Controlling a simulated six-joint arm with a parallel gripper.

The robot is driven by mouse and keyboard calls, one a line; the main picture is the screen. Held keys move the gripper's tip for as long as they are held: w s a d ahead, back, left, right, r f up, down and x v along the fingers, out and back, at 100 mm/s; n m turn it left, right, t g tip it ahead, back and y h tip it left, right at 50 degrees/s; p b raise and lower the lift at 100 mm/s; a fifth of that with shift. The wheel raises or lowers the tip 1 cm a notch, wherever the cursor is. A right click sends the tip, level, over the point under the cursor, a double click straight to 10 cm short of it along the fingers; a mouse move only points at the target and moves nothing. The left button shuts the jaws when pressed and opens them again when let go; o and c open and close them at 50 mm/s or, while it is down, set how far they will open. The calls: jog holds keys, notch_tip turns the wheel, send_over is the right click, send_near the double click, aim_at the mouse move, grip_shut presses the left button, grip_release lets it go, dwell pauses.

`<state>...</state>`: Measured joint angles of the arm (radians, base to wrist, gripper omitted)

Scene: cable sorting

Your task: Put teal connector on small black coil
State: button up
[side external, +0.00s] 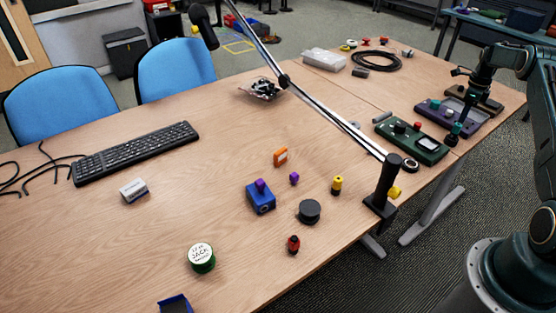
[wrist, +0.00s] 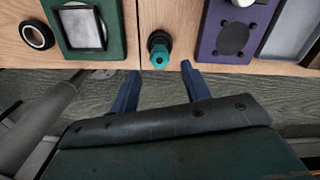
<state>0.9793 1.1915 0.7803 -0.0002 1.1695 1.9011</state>
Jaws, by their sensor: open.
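The teal connector (wrist: 160,57) has a dark body and stands on the wood near the table edge. In the side external view the teal connector (side external: 455,130) is at the right, between the green and purple devices. My gripper (wrist: 160,68) is open and empty, its two blue fingers pointing toward the connector from the table-edge side. A small black ring (side external: 404,168), likely the small black coil, lies by the green device; it also shows at the left of the wrist view (wrist: 25,42). A black round puck (side external: 309,211) lies farther left.
The green device (side external: 430,150) and purple device (wrist: 206,40) flank the connector closely. A larger black cable coil (side external: 377,62) lies at the back.

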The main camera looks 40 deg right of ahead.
aim_at(459, 124)
jog(key=shift+r, duration=2.4)
